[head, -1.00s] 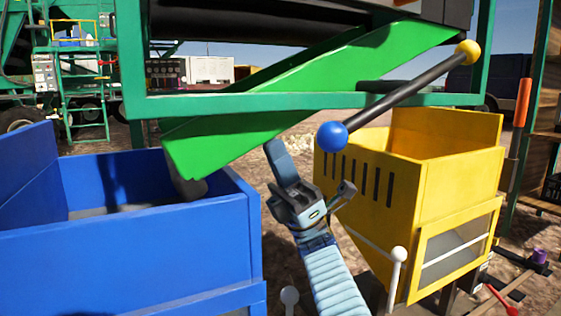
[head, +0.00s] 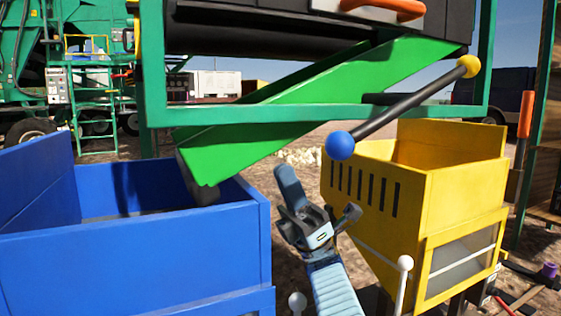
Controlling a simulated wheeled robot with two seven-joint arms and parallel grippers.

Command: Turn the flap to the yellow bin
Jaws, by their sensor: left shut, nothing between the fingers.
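The green flap (head: 300,105) slopes down to the left, with its low end over the blue bin (head: 140,255). The yellow bin (head: 375,205) stands at the right, below the flap's raised end. A black lever bar (head: 410,106) slants across in front, with a blue ball (head: 340,145) at its low left end and a yellow ball (head: 468,66) at its high right end. My left gripper (head: 286,175) is shut and empty, below and left of the blue ball and apart from it. My right gripper is not in view.
A green frame beam (head: 320,114) runs across in front of the flap. Open ground shows between the bins.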

